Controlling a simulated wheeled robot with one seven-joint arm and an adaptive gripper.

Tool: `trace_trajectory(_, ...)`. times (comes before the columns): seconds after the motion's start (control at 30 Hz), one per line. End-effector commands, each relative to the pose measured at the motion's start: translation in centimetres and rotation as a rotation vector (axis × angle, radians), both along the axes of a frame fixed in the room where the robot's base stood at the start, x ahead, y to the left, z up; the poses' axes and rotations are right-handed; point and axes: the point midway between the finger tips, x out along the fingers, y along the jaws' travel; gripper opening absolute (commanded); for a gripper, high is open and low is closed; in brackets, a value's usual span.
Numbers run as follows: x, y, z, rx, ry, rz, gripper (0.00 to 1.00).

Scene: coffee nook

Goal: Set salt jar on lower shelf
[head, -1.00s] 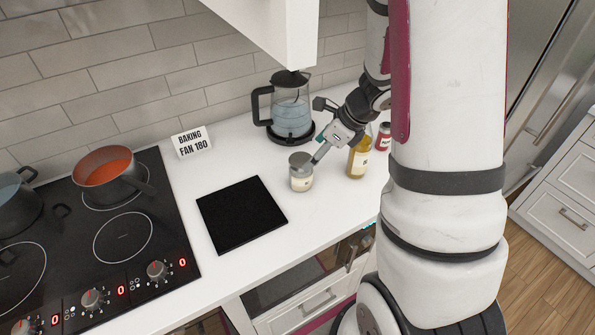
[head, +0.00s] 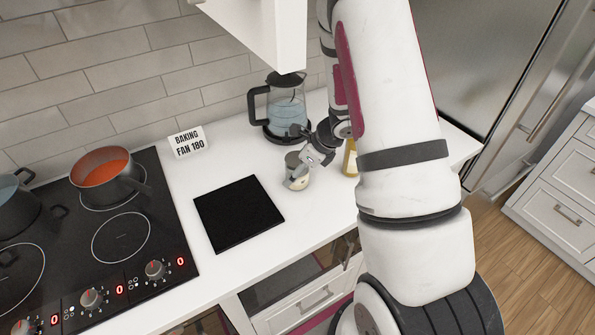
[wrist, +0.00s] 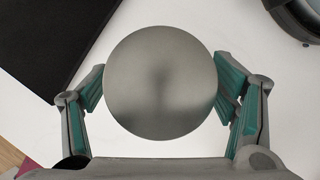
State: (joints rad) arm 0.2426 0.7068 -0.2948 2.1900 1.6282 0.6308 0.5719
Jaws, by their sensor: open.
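The salt jar (head: 302,183) stands upright on the white counter, to the right of the black square mat; its label is partly covered by my gripper. In the wrist view its round grey metal lid (wrist: 161,82) fills the middle. My gripper (head: 297,176) is at the jar, reaching down from the upper right. In the wrist view the teal-padded fingers of my gripper (wrist: 160,88) are open, one on each side of the lid. I cannot tell whether either pad touches the jar. No lower shelf can be made out.
A black mat (head: 238,215) lies left of the jar. A glass kettle (head: 287,108) stands behind it, and a yellow bottle (head: 350,158) stands to the right, partly hidden by my arm. The hob (head: 122,237) with a red pot (head: 104,177) is farther left. A white cabinet (head: 270,30) overhangs the counter.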

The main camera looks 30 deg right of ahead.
Motion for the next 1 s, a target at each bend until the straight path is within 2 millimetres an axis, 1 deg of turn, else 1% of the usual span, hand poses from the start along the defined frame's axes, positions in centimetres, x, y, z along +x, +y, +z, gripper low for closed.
trace_trajectory(0.2,0.0,0.0,0.0,0.0,0.0,0.001,0.79)
trace_trajectory(0.23,0.0,0.0,0.0,0.0,0.0,0.0,0.74)
trace_trajectory(0.27,0.0,0.0,0.0,0.0,0.0,0.0,0.68)
trace_trajectory(0.3,0.0,0.0,0.0,0.0,0.0,0.0,0.58)
trace_trajectory(0.37,0.0,0.0,0.0,0.0,0.0,0.0,0.45)
trace_trajectory(0.4,0.0,0.0,0.0,0.0,0.0,0.0,0.36)
trace_trajectory(0.5,0.0,0.0,0.0,0.0,0.0,0.0,0.15)
trace_trajectory(0.53,0.1,0.0,0.0,-0.001,-0.002,0.0,0.14)
trace_trajectory(0.57,0.1,0.0,0.0,-0.001,-0.002,0.0,0.09)
trace_trajectory(0.83,0.1,0.0,0.2,0.0,-0.002,0.0,0.08)
trace_trajectory(1.0,0.2,0.0,1.1,-0.001,-0.004,-0.001,0.08)
